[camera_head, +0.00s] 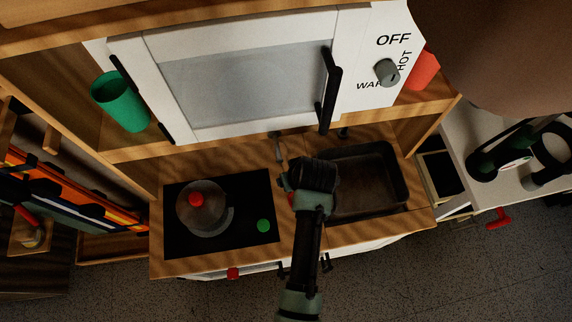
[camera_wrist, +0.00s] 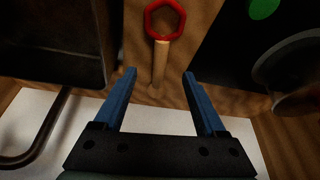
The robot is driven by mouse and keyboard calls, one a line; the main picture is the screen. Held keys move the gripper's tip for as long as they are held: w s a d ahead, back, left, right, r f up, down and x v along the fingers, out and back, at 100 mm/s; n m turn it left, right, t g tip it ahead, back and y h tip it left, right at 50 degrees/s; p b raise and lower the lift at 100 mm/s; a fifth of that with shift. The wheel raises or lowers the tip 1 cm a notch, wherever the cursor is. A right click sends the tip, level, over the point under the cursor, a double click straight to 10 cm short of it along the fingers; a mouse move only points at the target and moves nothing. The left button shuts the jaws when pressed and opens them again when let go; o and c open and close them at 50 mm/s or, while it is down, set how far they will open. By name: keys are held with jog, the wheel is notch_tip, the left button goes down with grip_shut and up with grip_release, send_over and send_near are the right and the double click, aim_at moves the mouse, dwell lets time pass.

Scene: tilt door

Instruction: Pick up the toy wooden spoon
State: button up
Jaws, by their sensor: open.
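The toy wooden spoon, with a red ring-shaped head and a light wooden handle (camera_wrist: 159,62), lies on the wooden counter between the sink and the stovetop. In the wrist view its handle points down between my fingertips. In the head view only a bit of red (camera_head: 291,199) shows beside my gripper (camera_head: 311,175), and the rest is hidden under it. My gripper, with its blue fingers (camera_wrist: 160,74), is open and empty, with one finger to either side of the handle's line. I cannot tell the height gap.
The black sink basin (camera_head: 399,187) is right of my gripper. The black stovetop (camera_head: 179,242) with a red-knobbed lid (camera_head: 208,220) is to its left. A white oven (camera_head: 176,44) hangs above behind; a green cup (camera_head: 121,104) stands on the shelf at left.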

jog(key=shift+w+a, duration=0.2)
jog(key=shift+w, duration=0.35)
jog(key=b+x, duration=0.1)
jog(key=x, duration=0.4)
jog(key=shift+w+b, duration=0.1)
jog(key=shift+b, duration=0.2)
grip_shut()
